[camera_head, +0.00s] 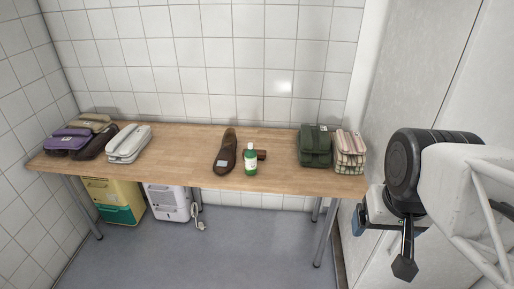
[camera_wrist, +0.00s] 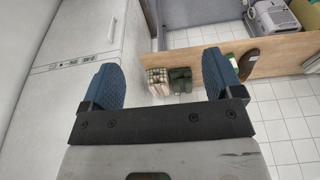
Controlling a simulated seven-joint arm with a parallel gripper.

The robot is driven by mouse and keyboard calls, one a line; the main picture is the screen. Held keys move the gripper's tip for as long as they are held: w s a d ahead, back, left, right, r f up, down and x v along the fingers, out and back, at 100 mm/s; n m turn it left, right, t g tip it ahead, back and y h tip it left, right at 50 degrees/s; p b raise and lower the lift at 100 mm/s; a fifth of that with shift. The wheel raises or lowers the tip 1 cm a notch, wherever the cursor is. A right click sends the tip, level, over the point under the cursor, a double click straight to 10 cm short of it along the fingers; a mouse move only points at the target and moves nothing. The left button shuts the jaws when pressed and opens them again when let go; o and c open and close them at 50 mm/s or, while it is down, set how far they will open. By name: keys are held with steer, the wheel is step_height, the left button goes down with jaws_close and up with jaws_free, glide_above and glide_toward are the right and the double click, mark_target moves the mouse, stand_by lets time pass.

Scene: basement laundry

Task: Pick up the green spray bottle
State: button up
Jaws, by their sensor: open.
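The green bottle (camera_head: 250,160) with a white label and pale cap stands upright on the wooden table (camera_head: 180,178), right of the middle, near the front edge. In the wrist view, a bit of green (camera_wrist: 231,61) shows beside the right finger, which hides most of it. My gripper (camera_wrist: 162,76) is open, with its two blue fingers wide apart and nothing between them. In the head view, my arm is at the far right, beyond the table's right end, well away from the bottle, and its wrist hides most of the fingers.
A green bag (camera_head: 314,146) and a checked bag (camera_head: 349,152) stand to the right. Several bags are at the left end. A pale cabinet (camera_head: 405,85) is at right.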

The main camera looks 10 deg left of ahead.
steer(key=w+a+f+m+g+y, duration=0.1)
steer(key=w+a+m+g+y, duration=0.15)
steer(key=w+a, duration=0.4)
steer(key=w+a+f+m+g+y, duration=0.1)
steer(key=w+a+m+y, duration=0.15)
steer(key=w, duration=0.65)
steer(key=m+y, duration=0.9)
steer(key=y, duration=0.1)
glide_above(255, 156)
steer(key=s+d, duration=0.7)
steer(key=s, duration=0.4)
step_height(255, 156, down, 16)
steer(key=w+f+m+t, duration=0.1)
steer(key=w+f+m, duration=0.1)
steer(key=w+f, duration=0.1)
steer(key=w+a+f+m+t+y, duration=0.1)
steer(key=w+f+m+t, duration=0.1)
steer(key=f, duration=0.3)
steer(key=w+f+m+t+y, duration=0.1)
steer(key=w+f+m, duration=0.1)
steer(key=w+f, duration=0.2)
steer(key=shift+w+a+f+t, duration=0.25)
steer(key=shift+w+a+t, duration=0.1)
steer(key=shift+w, duration=0.25)
steer(key=shift+w+f+y, duration=0.3)
steer(key=shift+f, duration=0.2)
steer(key=shift+x, duration=1.3)
